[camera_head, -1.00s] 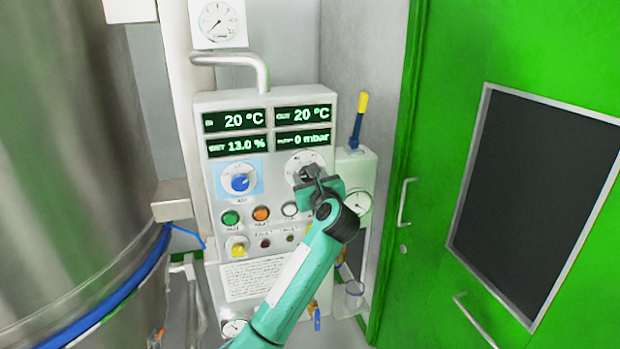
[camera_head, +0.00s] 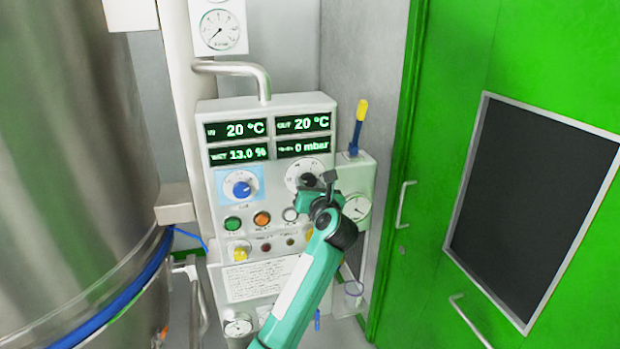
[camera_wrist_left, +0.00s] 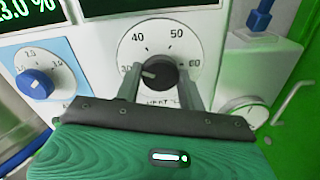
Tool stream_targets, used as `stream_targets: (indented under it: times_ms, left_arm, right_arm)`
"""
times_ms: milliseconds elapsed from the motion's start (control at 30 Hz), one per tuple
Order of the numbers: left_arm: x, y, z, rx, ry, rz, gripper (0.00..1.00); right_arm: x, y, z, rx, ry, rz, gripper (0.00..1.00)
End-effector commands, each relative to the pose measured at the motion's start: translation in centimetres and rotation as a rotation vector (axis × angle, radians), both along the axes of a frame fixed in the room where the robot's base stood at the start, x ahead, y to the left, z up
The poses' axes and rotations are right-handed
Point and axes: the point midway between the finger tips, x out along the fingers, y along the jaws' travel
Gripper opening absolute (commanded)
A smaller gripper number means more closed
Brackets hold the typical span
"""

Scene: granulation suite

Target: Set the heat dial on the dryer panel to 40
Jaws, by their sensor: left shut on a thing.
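The heat dial (camera_head: 300,167) is a white round scale with a black knob on the dryer panel (camera_head: 262,105). In the left wrist view the heat dial (camera_wrist_left: 146,41) reads 30, 40, 50 and 60, and the white mark on its black knob (camera_wrist_left: 160,76) points left, close to 30. My left gripper (camera_head: 316,183) is at the knob in the head view. In the left wrist view the fingers of my left gripper (camera_wrist_left: 160,84) stand on both sides of the knob, shut on it. The gripper body hides the dial's lower part. My right gripper is not in view.
A blue knob (camera_head: 240,186) on a blue plate sits left of the heat dial. Green, orange and white buttons (camera_head: 262,219) lie below. A blue lever with a yellow tip (camera_head: 359,125) rises at the right. A steel vessel (camera_head: 75,150) stands left; a green door (camera_head: 455,60) stands right.

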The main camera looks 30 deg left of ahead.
Motion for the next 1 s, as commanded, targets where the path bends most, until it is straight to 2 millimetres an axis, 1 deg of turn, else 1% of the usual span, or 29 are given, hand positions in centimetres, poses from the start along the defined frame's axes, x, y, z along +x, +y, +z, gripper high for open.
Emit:
stream_targets:
  times_ms: [33, 500, 700, 1000]
  left_arm:
    - [0.0, -0.1, 0.3, 0.024, 0.038, 0.000, 0.17]
    - [0.0, 0.0, 0.3, 0.284, 0.340, -0.002, 0.17]
    - [-0.1, 0.0, 0.2, 0.351, 0.417, -0.001, 0.17]
    - [-0.1, 0.0, 0.0, 0.398, 0.470, -0.001, 0.17]
  right_arm:
    - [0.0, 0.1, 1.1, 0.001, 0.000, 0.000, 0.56]
    - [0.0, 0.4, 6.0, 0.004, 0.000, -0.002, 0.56]
    - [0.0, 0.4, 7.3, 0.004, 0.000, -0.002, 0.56]
    - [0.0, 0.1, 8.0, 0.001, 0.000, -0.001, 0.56]
